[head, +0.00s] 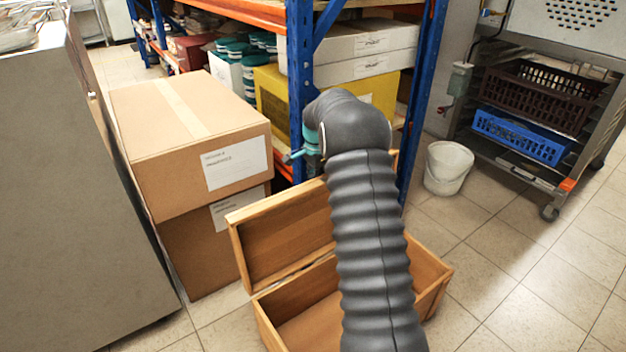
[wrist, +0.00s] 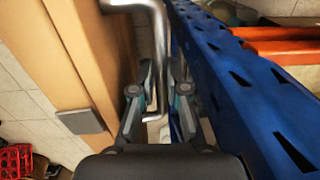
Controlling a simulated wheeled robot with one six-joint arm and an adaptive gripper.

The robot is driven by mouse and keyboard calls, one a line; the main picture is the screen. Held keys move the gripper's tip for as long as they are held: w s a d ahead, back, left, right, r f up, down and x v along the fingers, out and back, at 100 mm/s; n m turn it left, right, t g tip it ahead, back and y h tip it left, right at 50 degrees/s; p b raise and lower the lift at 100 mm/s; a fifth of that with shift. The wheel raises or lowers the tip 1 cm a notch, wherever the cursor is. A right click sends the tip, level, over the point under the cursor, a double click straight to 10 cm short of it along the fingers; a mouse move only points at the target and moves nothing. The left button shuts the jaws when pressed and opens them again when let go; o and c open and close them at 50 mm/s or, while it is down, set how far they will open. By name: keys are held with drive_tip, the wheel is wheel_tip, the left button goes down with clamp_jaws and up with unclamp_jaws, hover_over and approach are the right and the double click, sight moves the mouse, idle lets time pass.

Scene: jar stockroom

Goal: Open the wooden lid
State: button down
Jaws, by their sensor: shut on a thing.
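The wooden lid (head: 280,236) stands raised at the back of an open wooden box (head: 268,326) in the head view. In the wrist view the lid's wooden face (wrist: 75,55) fills the left side, with a bent metal handle (wrist: 158,45) on it. My gripper (wrist: 162,80) is shut on this handle, with one finger on either side of it. In the head view my dark ribbed arm covers the middle of the box and part of the lid. The gripper's fingertips and the handle are hidden there.
A blue shelf rack (head: 301,85) stands just behind the lid and close beside my gripper in the wrist view (wrist: 250,90). Stacked cardboard boxes (head: 165,180) stand left of the box. A white bucket (head: 447,170) stands at right. Tiled floor is clear at front right.

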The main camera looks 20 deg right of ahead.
drive_tip(key=shift+w+d+r, duration=0.15)
drive_tip(key=shift+d+r, duration=0.1)
drive_tip(key=c, duration=1.2)
unclamp_jaws()
drive_tip(key=shift+a+f, duration=0.1)
drive_tip(key=shift+a, duration=0.25)
drive_tip(key=r, duration=1.2)
drive_tip(key=shift+s, duration=0.4)
